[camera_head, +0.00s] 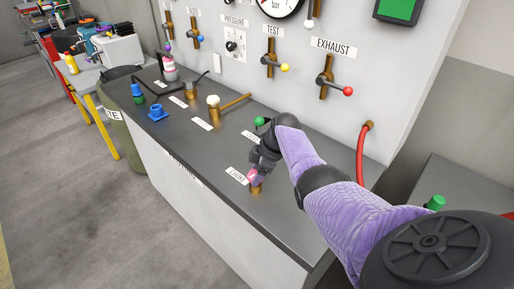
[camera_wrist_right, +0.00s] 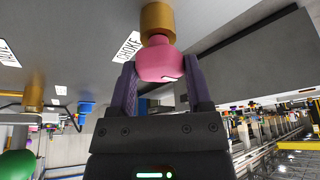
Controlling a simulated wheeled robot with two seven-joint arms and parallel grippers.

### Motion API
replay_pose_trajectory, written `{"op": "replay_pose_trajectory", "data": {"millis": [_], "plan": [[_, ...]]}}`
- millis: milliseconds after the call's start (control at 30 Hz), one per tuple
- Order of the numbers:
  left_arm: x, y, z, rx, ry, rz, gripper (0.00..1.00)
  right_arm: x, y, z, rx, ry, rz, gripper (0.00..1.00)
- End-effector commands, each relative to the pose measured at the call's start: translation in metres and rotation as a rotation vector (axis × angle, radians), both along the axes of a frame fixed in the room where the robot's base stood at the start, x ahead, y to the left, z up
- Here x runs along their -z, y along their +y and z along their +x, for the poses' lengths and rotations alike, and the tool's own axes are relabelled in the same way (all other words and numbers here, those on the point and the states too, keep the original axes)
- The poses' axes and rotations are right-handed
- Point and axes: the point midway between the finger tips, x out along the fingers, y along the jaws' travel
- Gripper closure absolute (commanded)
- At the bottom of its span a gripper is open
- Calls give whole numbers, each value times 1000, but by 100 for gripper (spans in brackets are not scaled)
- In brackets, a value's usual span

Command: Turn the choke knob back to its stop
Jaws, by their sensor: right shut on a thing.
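The choke knob is pink with a small pale mark and sits on a brass stem at the front edge of the bench. It shows in the head view (camera_head: 253,175) and, larger, in the right wrist view (camera_wrist_right: 156,64). The CHOKE label (camera_head: 237,176) lies just left of it, and also shows in the wrist view (camera_wrist_right: 127,47). My right gripper (camera_wrist_right: 158,80) has one finger on each side of the knob and is shut on it. In the head view this gripper (camera_head: 254,172) partly covers the knob. My left gripper is not in view.
A green-knobbed valve (camera_head: 260,122) stands behind my right wrist. A pale-knobbed valve with a brass lever (camera_head: 213,101) and a blue fitting (camera_head: 157,112) are further left on the bench. A red hose (camera_head: 361,155) hangs at the panel. The bench front edge is clear.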

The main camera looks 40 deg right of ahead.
Motion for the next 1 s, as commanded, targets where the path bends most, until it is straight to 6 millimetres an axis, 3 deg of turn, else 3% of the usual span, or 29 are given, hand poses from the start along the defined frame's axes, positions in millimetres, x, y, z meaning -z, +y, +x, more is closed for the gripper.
{"op": "replay_pose_trajectory", "data": {"millis": [700, 733, 867, 1000], "plan": [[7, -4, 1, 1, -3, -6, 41, -2, 0, 1, -67, -5, 0, 95], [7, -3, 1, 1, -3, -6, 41, -2, 0, 1, -67, -5, 0, 32], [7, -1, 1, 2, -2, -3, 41, -1, 0, 1, -66, -3, 0, 5], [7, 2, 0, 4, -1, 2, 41, -1, 0, 1, -66, -2, 0, 2]]}}
